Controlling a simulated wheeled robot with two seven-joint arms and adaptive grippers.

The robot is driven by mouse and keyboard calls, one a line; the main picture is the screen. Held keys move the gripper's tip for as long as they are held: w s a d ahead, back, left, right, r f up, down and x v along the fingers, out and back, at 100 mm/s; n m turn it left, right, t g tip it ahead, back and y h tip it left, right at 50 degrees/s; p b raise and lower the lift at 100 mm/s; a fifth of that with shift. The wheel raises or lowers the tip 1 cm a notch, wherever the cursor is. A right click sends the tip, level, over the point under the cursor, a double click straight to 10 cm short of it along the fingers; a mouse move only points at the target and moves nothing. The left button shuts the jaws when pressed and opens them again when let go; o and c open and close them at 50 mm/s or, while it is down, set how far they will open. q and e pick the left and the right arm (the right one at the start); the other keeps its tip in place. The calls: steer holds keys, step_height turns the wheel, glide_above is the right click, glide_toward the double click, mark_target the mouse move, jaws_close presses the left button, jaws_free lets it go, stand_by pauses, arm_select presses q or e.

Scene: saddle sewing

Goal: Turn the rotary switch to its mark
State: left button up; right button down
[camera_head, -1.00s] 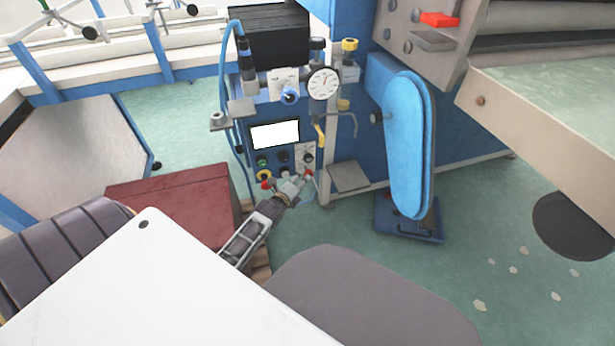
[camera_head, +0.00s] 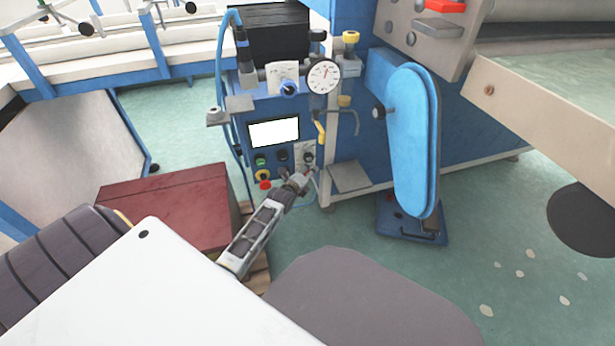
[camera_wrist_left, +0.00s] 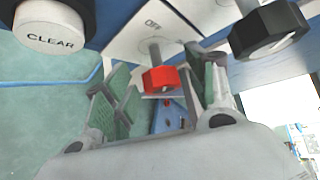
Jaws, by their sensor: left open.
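The blue control panel stands ahead in the head view, with a white switch plate (camera_head: 300,148) and a dark knob (camera_head: 308,158) on it. My left gripper (camera_head: 301,177) is at the lower part of this plate. In the left wrist view a red faceted knob (camera_wrist_left: 160,80) sits on a stem from a white plate marked OFF (camera_wrist_left: 150,25). My left gripper (camera_wrist_left: 158,92) is open, its green-padded fingers on either side of the red knob, with no clear contact. A black faceted knob (camera_wrist_left: 268,30) with a white face is to the right. My right gripper is not in view.
A CLEAR button (camera_wrist_left: 50,38) is close at the left in the wrist view. A red button (camera_head: 265,184) and a yellow one are left of my gripper. A gauge (camera_head: 323,76) and lit screen (camera_head: 273,132) are above. A dark red box (camera_head: 165,205) stands left.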

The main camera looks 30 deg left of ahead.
arm_select(q)
steer(key=shift+w, duration=0.25)
steer(key=c, duration=1)
steer(key=shift+c, duration=0.2)
